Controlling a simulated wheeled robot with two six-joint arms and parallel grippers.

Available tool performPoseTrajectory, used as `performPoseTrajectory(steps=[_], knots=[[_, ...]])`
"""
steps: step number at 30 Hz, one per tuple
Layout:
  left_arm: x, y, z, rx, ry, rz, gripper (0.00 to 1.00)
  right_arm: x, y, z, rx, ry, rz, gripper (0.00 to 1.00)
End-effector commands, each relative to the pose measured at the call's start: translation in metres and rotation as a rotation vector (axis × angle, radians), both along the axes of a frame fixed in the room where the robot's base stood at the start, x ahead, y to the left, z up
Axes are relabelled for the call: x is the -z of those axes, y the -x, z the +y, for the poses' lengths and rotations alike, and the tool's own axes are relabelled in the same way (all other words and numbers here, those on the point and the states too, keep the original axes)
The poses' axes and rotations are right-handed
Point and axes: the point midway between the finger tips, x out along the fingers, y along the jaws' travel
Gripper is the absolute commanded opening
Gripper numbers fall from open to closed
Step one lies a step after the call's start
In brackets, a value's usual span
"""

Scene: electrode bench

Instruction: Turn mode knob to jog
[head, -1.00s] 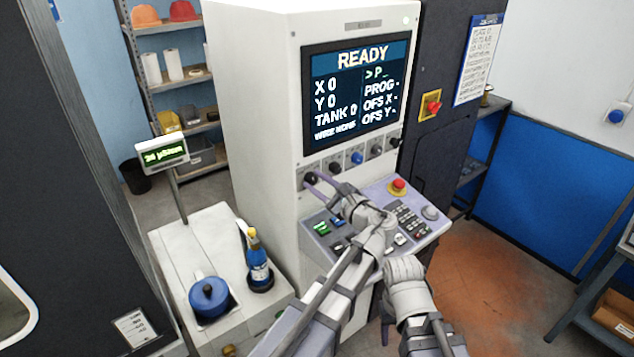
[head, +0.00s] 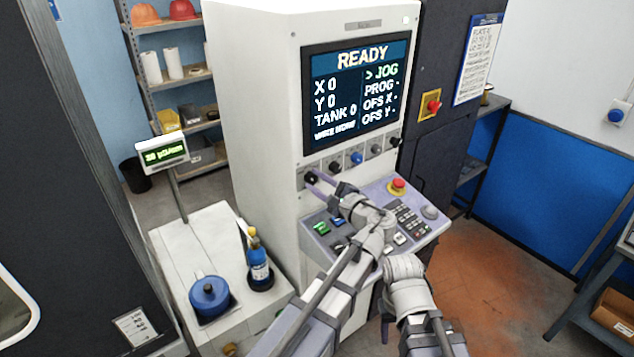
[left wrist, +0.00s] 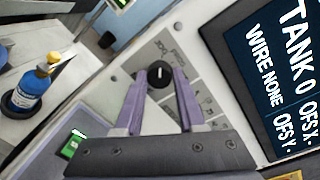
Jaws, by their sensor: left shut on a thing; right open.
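The mode knob (head: 311,178) is the leftmost black knob in the row under the screen. In the left wrist view it is a round black knob (left wrist: 160,72) with a white pointer line, beside printed labels that include "JOG". My left gripper (head: 316,180) is shut on it, one purple finger on each side, as the left wrist view (left wrist: 159,80) also shows. The screen (head: 360,95) reads "READY" and "> JOG". My right arm shows at the lower middle in the head view, but its fingers cannot be made out.
Several other knobs, one blue (head: 357,158), continue the row to the right. Below, the sloped panel carries a red stop button (head: 397,186), green keys and a keypad (head: 411,218). A blue bottle (head: 259,262) and blue pot (head: 209,298) stand on the left cabinet.

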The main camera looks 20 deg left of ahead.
Motion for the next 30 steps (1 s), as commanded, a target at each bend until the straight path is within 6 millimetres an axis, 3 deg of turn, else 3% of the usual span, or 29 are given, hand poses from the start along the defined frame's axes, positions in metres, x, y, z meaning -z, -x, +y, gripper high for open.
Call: performPoseTrajectory(steps=[8, 9, 16, 30], knots=[[0.0012, 0.0013, 0.0, -0.002, 0.005, 0.001, 0.0, 0.0003, 0.0, 0.0, 0.0, 0.0, 0.0, 0.5], [0.0012, 0.0014, 0.0001, -0.002, 0.005, 0.001, 0.43, 0.0003, 0.0, 0.0, 0.0, 0.0, 0.0, 0.5], [0.0006, 0.0008, 0.0, -0.002, 0.003, 0.001, 0.68, 0.0002, 0.0, 0.0, 0.0, 0.0, 0.0, 0.5], [-0.0003, 0.0041, 0.0018, -0.002, 0.001, 0.001, 0.68, -0.0005, 0.0, -0.0001, 0.0, 0.0, 0.0, 0.5]])
